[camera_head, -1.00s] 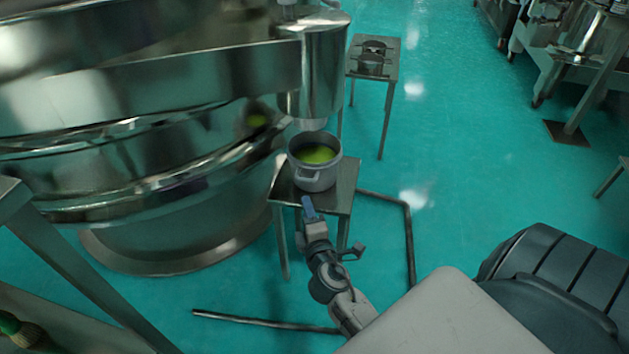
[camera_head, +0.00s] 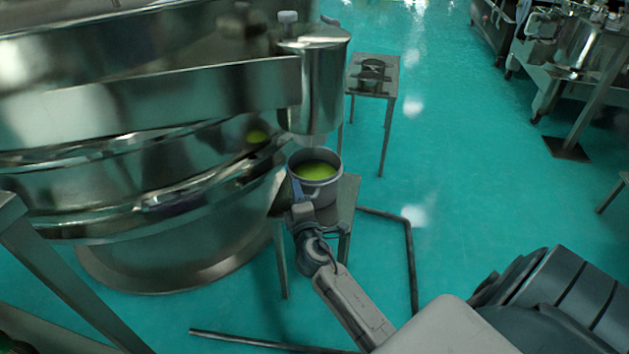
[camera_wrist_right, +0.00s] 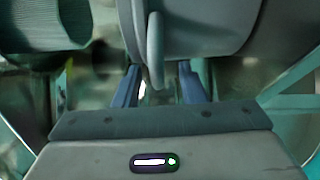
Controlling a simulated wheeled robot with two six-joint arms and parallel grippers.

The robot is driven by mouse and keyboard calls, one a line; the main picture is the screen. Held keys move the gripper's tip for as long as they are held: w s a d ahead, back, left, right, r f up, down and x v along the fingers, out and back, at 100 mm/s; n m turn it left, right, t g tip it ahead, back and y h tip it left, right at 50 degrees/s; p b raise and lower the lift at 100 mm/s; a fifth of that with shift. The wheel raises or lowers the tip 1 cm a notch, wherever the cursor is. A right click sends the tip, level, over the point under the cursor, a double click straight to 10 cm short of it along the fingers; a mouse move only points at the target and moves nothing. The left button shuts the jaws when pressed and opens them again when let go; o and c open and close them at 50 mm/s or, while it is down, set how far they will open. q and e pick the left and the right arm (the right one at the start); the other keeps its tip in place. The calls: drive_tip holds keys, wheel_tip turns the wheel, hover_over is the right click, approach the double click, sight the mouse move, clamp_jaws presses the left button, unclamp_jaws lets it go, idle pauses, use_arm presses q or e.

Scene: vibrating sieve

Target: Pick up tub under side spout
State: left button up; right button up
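The tub (camera_head: 327,200) is a grey metal pot with yellow-green contents (camera_head: 316,171), standing upright on a small metal stand (camera_head: 348,190) below the side spout (camera_head: 313,90) of the sieve. My right gripper (camera_head: 302,191) is at the tub's near side, by its loop handle. In the right wrist view, the handle (camera_wrist_right: 155,50) hangs between the two blue fingers of the gripper (camera_wrist_right: 157,84), with a gap on each side. The gripper is open. The tub's wall (camera_wrist_right: 200,25) fills the top of that view. My left gripper is not in view.
The large round metal sieve (camera_head: 90,110) stands close on the left. A small metal table (camera_head: 372,88) stands behind the stand. A floor-level pipe (camera_head: 410,260) runs right of the stand. Open teal floor lies to the right.

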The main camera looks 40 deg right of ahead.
drive_tip(key=shift+w, duration=0.15)
clamp_jaws()
drive_tip(key=shift+d+r, duration=0.1)
drive_tip(key=shift+r, duration=0.1)
